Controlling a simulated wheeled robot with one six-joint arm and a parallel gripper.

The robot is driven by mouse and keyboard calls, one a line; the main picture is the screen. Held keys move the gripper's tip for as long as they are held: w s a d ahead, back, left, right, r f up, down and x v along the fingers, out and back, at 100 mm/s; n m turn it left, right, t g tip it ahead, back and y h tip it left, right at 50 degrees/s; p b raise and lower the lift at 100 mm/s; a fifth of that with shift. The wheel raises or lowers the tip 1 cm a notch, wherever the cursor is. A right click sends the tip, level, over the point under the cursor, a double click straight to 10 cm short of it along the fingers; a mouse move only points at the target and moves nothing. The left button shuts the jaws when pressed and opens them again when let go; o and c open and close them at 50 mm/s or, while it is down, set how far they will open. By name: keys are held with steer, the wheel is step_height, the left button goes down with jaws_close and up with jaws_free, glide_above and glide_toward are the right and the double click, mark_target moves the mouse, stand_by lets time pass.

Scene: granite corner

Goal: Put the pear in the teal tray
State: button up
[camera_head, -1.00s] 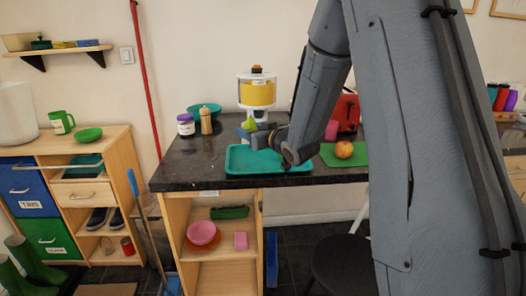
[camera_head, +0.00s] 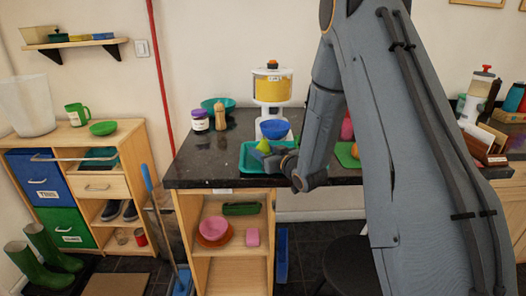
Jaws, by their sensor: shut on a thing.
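The green pear (camera_head: 263,146) is held at the tips of my gripper (camera_head: 262,152), over the teal tray (camera_head: 247,166). The tray lies near the front edge of the dark granite counter. My gripper is shut on the pear, and its fingers and wrist hide the pear's lower part and the tray's right side. I cannot tell whether the pear touches the tray floor.
A blue bowl (camera_head: 275,129) is just behind the pear, before a yellow-filled dispenser (camera_head: 272,88). A purple-lidded jar (camera_head: 200,121), a wooden mill (camera_head: 221,117) and a teal bowl (camera_head: 211,103) stand back left. An orange fruit (camera_head: 355,151) sits on a green board (camera_head: 345,158), partly behind my arm. The counter's left front is clear.

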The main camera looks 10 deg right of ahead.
steer(key=shift+f, duration=0.2)
steer(key=shift+f, duration=0.15)
steer(key=o, duration=1.1)
steer(key=shift+s+d+r, duration=0.1)
steer(key=shift+s+r, duration=0.1)
steer(key=shift+s, duration=0.1)
steer(key=b+v, duration=0.2)
steer(key=v, duration=0.9)
steer(key=shift+s+d, duration=0.1)
steer(key=shift+s, duration=0.1)
steer(key=shift+f, duration=0.1)
